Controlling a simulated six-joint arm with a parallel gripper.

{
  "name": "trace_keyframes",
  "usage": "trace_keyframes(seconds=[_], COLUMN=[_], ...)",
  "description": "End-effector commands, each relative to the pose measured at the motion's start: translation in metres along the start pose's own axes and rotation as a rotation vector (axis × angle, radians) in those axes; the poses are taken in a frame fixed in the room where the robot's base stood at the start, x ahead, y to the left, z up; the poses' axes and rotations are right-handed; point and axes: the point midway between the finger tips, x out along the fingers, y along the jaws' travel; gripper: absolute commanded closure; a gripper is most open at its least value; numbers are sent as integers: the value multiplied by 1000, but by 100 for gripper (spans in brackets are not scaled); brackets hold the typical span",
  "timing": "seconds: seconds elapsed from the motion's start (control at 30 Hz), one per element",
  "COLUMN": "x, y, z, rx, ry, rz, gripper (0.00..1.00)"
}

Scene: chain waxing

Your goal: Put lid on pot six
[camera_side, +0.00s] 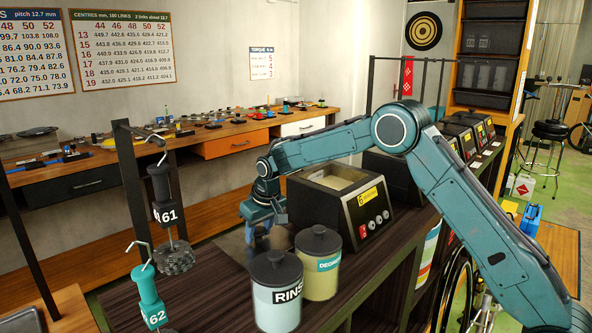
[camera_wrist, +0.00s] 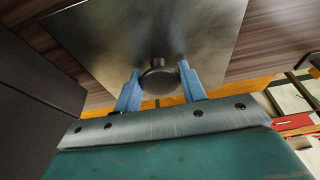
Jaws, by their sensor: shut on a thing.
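Pot six (camera_side: 345,215) is a dark box with a yellow "6" label on its front, standing on the bench. Its top is open and shows a pale filling (camera_side: 341,178). The lid (camera_wrist: 110,35) is a square grey metal plate with a round knob (camera_wrist: 158,80), seen in the wrist view. My gripper (camera_wrist: 160,85) has its two blue fingers shut on the knob, one on each side. In the side view my gripper (camera_side: 262,230) points down just left of pot six. The lid is mostly hidden there, and I cannot tell whether it touches the bench.
Two lidded canisters, RINSE (camera_side: 276,295) and DEGREASE (camera_side: 318,265), stand in front of pot six, close to my gripper. Hanging stands 61 (camera_side: 164,200) and 62 (camera_side: 149,295) are at left. More pots (camera_side: 465,140) line the bench behind.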

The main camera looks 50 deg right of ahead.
Motion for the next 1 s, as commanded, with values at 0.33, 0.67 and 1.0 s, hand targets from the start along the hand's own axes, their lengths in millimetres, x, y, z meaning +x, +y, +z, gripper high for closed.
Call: trace_keyframes(seconds=[0.33, 0.67, 1.0], x=[-20, -34, -35], y=[0, 0, 0], z=[-7, -11, -11], rx=[0, 0, 0], ry=[4, 2, 2], rz=[0, 0, 0], gripper=[86, 86, 86])
